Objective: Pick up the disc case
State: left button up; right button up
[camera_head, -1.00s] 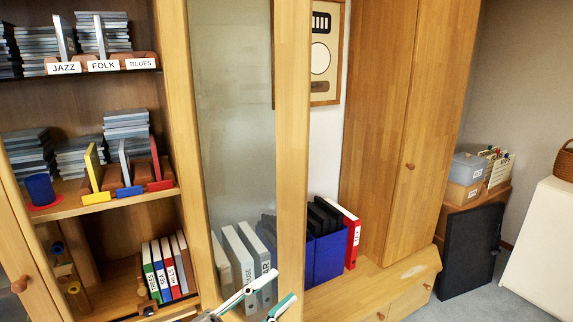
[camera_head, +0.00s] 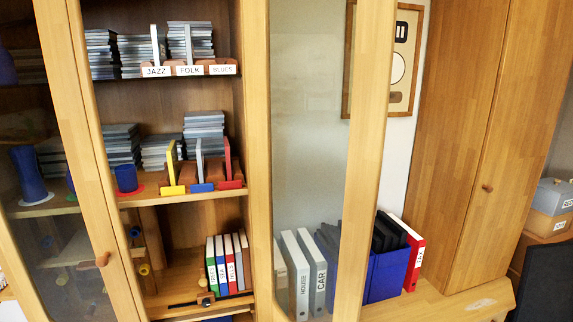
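Several disc cases lie in stacks on the top shelf, such as the stack (camera_head: 101,55) at left. One upright case (camera_head: 158,45) stands at the JAZZ label and another (camera_head: 188,45) at FOLK; I see none upright at BLUES. On the middle shelf are more flat stacks (camera_head: 204,132). In front stand a yellow case (camera_head: 172,163) at a yellow tab, a pale grey case (camera_head: 199,161) at a blue tab and a red case (camera_head: 227,158) at a red tab. I cannot tell which case is meant. Neither gripper is in view.
A glass door (camera_head: 62,160) with a round knob stands open at left; another glass panel (camera_head: 305,130) is at right. A blue cup (camera_head: 126,178) stands on the middle shelf. Books (camera_head: 221,265) fill part of the lower shelf. Binders (camera_head: 388,262) stand at right beside a closed cupboard (camera_head: 500,150).

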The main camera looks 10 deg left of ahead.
aim_at(199, 149)
jog(key=j+u, duration=0.45)
jog(key=j, duration=1.05)
jog(key=i, duration=0.05)
